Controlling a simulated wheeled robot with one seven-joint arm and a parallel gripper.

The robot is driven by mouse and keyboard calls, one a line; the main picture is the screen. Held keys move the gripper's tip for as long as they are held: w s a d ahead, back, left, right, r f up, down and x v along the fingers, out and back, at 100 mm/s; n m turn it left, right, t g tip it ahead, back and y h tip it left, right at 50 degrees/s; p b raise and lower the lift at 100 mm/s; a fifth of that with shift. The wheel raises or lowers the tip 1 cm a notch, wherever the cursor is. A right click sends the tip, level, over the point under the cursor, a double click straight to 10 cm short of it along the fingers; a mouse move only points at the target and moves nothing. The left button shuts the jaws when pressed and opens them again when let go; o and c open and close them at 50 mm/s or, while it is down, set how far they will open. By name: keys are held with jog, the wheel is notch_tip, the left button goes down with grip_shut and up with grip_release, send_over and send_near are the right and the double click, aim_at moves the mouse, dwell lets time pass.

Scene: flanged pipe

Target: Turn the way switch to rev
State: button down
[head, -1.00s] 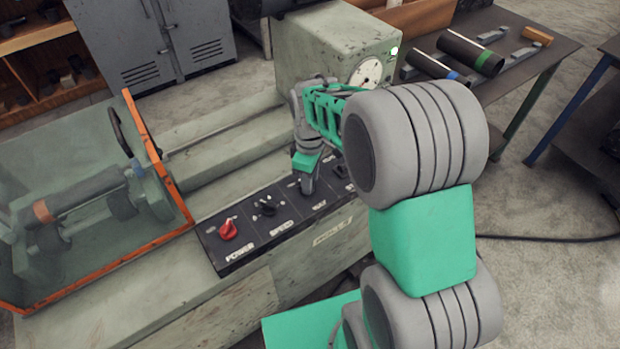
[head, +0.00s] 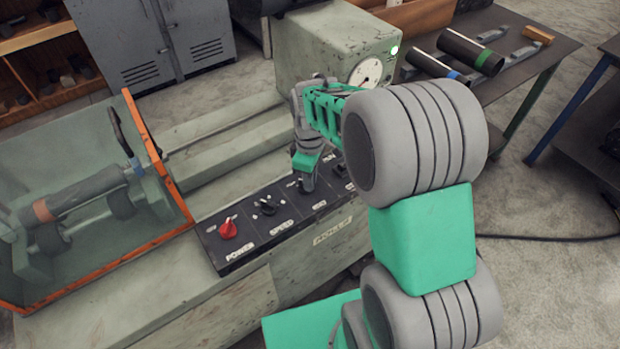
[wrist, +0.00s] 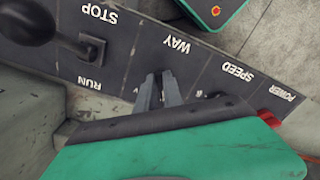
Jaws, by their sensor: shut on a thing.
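The way switch sits on the black control panel, and its knob is hidden by my gripper, so its setting cannot be read. Its label WAY (wrist: 177,44) shows upside down in the wrist view. My gripper (head: 308,187) points down onto the way section in the head view, between the speed knob and the run/stop section. In the wrist view my gripper (wrist: 158,92) has its two grey fingers close together at the way section. It is shut on the way switch knob.
A red power knob (head: 228,230) and a black speed knob (head: 267,207) stand left of my gripper. A black run/stop lever (wrist: 92,48) stands close by on the other side. A clear guard with an orange frame (head: 158,160) is at the left.

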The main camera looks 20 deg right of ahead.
jog(key=shift+m, duration=0.4)
jog(key=m, duration=0.3)
jog(key=shift+s+a, duration=0.1)
jog(key=shift+a, duration=0.05)
jog(key=m, duration=0.3)
jog(key=shift+s+a+m, duration=0.1)
jog(key=shift+a+m, duration=0.05)
jog(key=shift+m, duration=0.15)
jog(key=m, duration=0.6)
jog(key=shift+a, duration=0.3)
jog(key=shift+m, duration=0.4)
jog(key=c, duration=1.5)
grip_release()
jog(key=shift+r, duration=0.15)
notch_tip(320, 180, up, 8)
jog(key=shift+f, duration=0.2)
